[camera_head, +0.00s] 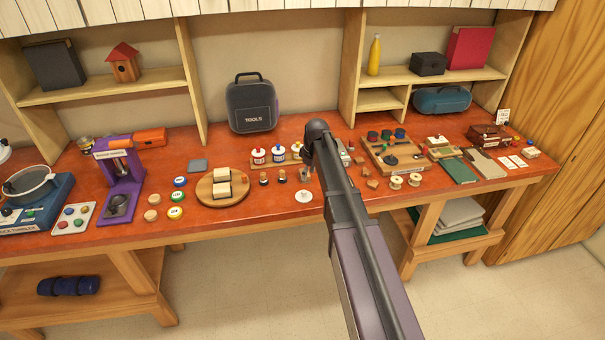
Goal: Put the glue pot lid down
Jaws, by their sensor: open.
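A small white round lid (304,196) with a little knob lies on the red-brown bench top near its front edge. I take it for the glue pot lid, though it is small in view. My gripper (306,178) is just above and behind it, open, and seems apart from it. My arm comes up from the bottom and hides part of the bench behind the gripper. Small white pots with red (258,156), blue (279,154) and yellow tops stand in a row left of my gripper; the row's right end is partly hidden.
A round wooden board (207,199) with pale blocks lies left of the lid. Small dark-topped bottles (264,179) stand between them. Wooden spools (396,182) and a wooden tray (374,158) are right of my arm. A black tool case (252,106) stands at the back.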

